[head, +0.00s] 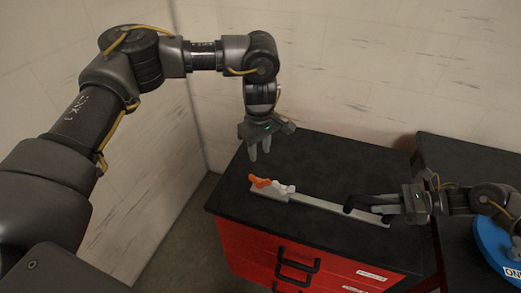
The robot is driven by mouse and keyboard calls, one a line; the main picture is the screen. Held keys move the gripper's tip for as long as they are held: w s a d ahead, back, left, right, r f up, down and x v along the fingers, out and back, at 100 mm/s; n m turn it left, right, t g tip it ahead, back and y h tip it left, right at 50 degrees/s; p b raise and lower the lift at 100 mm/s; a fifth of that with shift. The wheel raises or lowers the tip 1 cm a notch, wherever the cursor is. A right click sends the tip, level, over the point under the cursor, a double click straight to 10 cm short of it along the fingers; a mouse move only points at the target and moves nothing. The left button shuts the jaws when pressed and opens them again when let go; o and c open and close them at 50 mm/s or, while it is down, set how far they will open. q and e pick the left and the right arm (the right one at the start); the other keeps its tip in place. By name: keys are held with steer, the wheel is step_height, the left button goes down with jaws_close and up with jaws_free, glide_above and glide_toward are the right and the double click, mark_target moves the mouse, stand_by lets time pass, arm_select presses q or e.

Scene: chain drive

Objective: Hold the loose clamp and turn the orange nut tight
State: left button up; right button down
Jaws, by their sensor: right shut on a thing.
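A long grey bar (315,202) lies on the black top of a red cabinet. An orange nut (260,181) sits at its left end, beside a small white part (284,188). Which of these pieces is the clamp is hard to tell at this size. My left gripper (260,150) hangs pointing down above and behind the orange nut, apart from it, with a gap between its fingers. My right gripper (362,208) reaches in from the right and is shut on the grey bar toward its right end. Its fingers hide part of the bar.
The black cabinet top (310,155) is clear around the bar. Red drawers with black handles (298,265) face the front. A second black surface (470,160) stands at the right, with a blue round object (492,245). Pale walls rise behind and left.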

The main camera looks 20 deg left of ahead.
steer(key=c, duration=1.1)
jaws_free()
steer(key=shift+d, duration=0.1)
steer(key=v, duration=1.2)
steer(key=shift+s, duration=0.1)
